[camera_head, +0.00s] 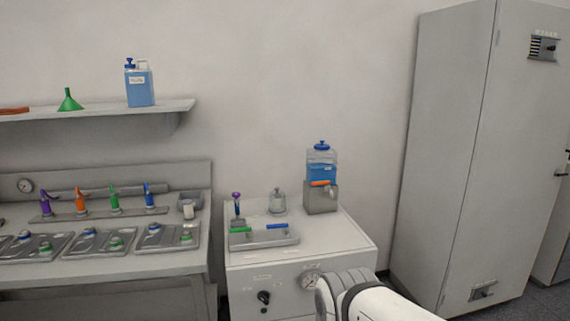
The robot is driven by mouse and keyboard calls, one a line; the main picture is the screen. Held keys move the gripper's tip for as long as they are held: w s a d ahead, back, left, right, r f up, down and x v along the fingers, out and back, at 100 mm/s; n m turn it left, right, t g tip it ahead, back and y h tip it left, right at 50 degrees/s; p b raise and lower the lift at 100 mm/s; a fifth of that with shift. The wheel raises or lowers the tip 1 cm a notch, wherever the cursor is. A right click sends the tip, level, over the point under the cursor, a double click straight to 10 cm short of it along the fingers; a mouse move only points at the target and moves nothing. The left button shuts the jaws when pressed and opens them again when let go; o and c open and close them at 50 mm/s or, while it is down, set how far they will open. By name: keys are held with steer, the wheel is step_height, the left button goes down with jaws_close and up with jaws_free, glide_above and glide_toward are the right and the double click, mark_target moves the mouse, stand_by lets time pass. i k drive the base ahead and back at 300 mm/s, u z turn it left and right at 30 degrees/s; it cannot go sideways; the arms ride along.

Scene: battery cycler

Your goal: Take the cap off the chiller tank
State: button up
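The tank (322,174) stands upright at the back right of the white cabinet top, set in a grey box-shaped holder (321,199). It is clear, with blue liquid in its lower part. A blue cap (321,145) sits on its top. An orange piece (320,183) shows across its front, low down. Part of my white and grey arm shows at the bottom, in front of the cabinet and below the tank. My gripper is not in view.
The cabinet top (342,236) also holds a tray (264,243), a clear jar (278,203) and a purple-topped item (237,203). A blue jug (139,88) and a green funnel (69,101) stand on the wall shelf. A tall grey cabinet (465,150) stands at right.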

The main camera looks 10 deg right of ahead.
mark_target(322, 147)
steer(key=z, duration=2)
steer(key=i, duration=3.45)
steer(key=u, duration=3.15)
